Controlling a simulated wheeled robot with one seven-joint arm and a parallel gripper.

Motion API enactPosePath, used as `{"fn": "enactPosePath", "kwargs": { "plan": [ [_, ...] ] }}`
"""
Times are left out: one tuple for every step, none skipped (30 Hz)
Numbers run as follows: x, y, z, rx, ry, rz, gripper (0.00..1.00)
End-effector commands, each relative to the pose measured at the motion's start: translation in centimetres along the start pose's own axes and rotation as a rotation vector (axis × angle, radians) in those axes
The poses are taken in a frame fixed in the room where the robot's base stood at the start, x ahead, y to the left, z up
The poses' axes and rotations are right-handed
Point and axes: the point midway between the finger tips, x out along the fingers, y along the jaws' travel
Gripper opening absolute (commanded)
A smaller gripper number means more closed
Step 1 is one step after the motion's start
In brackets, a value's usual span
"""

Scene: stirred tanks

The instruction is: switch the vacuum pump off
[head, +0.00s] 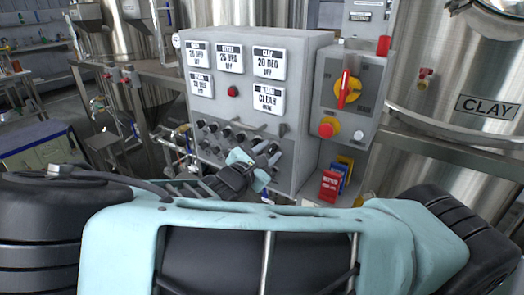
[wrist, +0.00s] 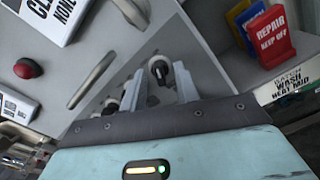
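The grey control cabinet (head: 305,110) has rows of small dark switches (head: 222,133) low on its front. No label I can read tells which one is the vacuum pump's. My gripper (head: 268,158) is at the right end of these rows and hides some of them. In the wrist view my gripper (wrist: 160,82) is open, with its two grey fingers apart. A dark switch with a pale ring (wrist: 158,68) shows between the fingertips. I cannot tell whether they touch it. Another switch (wrist: 110,105) is left of the fingers.
Display plates (head: 269,63) and a red button (head: 232,91) are above the switches. The side box has a red-yellow rotary handle (head: 346,90) and a red stop button (head: 327,129). Metal handles (wrist: 92,80) stick out near my fingers.

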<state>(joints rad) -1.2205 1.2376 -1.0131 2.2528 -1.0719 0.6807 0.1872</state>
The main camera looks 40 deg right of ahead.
Motion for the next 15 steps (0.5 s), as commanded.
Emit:
{"fn": "enactPosePath", "kwargs": {
  "plan": [
    [0.18, -0.01, 0.03, 0.000, -0.001, 0.000, 0.31],
    [0.23, -0.01, 0.03, 0.001, -0.001, 0.000, 0.31],
    [0.26, -0.01, 0.03, 0.001, -0.001, 0.000, 0.31],
    [0.27, -0.01, 0.02, 0.001, -0.001, 0.000, 0.31],
    [0.26, -0.01, 0.02, 0.001, -0.001, 0.000, 0.31],
    [0.26, -0.01, 0.02, 0.001, -0.001, 0.000, 0.31],
    [0.25, -0.01, 0.02, 0.001, -0.001, 0.000, 0.31],
    [0.25, -0.01, 0.02, 0.001, -0.001, 0.000, 0.31],
    [0.24, -0.01, 0.01, 0.001, 0.000, 0.000, 0.31],
    [0.24, -0.01, 0.01, 0.001, 0.000, 0.000, 0.23],
    [0.23, 0.00, 0.01, 0.001, 0.000, 0.000, 0.14],
    [0.23, -0.01, 0.01, 0.001, 0.000, 0.000, 0.03],
    [0.23, -0.01, 0.01, 0.001, 0.000, 0.000, 0.00],
    [0.23, -0.01, 0.01, 0.001, 0.000, 0.000, 0.00],
    [0.22, -0.01, 0.01, 0.001, 0.000, 0.000, 0.00]
  ]
}}
